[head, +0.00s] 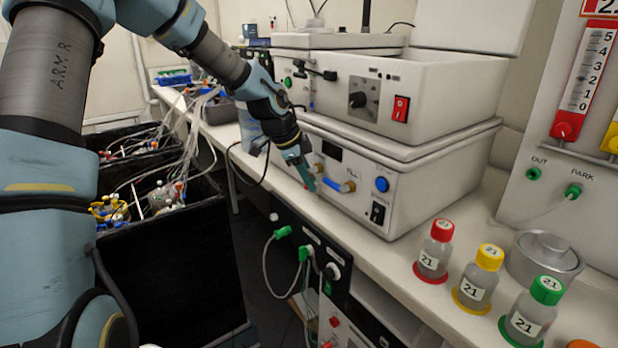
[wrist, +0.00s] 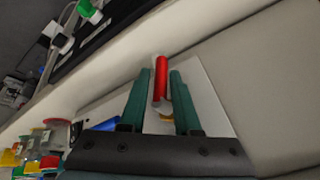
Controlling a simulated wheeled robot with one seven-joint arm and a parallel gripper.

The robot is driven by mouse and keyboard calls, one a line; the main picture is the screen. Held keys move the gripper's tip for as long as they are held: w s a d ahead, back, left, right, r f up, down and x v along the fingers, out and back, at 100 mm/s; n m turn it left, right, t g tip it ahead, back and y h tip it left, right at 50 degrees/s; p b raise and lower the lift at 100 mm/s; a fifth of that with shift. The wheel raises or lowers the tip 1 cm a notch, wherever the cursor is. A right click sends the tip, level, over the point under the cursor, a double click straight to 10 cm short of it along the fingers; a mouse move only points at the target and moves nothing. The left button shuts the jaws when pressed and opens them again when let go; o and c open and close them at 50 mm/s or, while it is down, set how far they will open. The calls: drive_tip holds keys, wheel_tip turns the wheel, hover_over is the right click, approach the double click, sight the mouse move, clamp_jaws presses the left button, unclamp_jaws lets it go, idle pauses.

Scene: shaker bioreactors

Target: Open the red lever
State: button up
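The red lever (wrist: 161,78) shows in the wrist view as a slim red handle on the pale front of a white instrument. My gripper (wrist: 160,76) is open, with its two green fingers on either side of the lever. A narrow gap seems to show on each side, so the fingers do not look closed on it. In the head view my gripper (head: 306,176) is at the left part of the lower white instrument's front (head: 345,205) and hides most of the red lever.
A blue lever (head: 335,185) sits just right of my gripper; it also shows in the wrist view (wrist: 103,124). Bottles with red (head: 434,252), yellow (head: 478,280) and green (head: 531,312) caps stand on the bench at right. Green-plugged cables (head: 283,232) hang below the bench edge.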

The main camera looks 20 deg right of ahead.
clamp_jaws()
drive_tip(key=shift+r+p, duration=0.1)
drive_tip(key=shift+p, duration=0.2)
drive_tip(key=shift+s+r+g+p, duration=0.15)
drive_tip(key=shift+g+p, duration=0.45)
drive_tip(key=shift+p, duration=0.6)
drive_tip(key=shift+s+f+n+g+h+p, duration=0.15)
drive_tip(key=shift+f+n+g+h+p, duration=0.15)
drive_tip(key=shift+g+p, duration=0.55)
unclamp_jaws()
drive_tip(key=shift+r, duration=0.1)
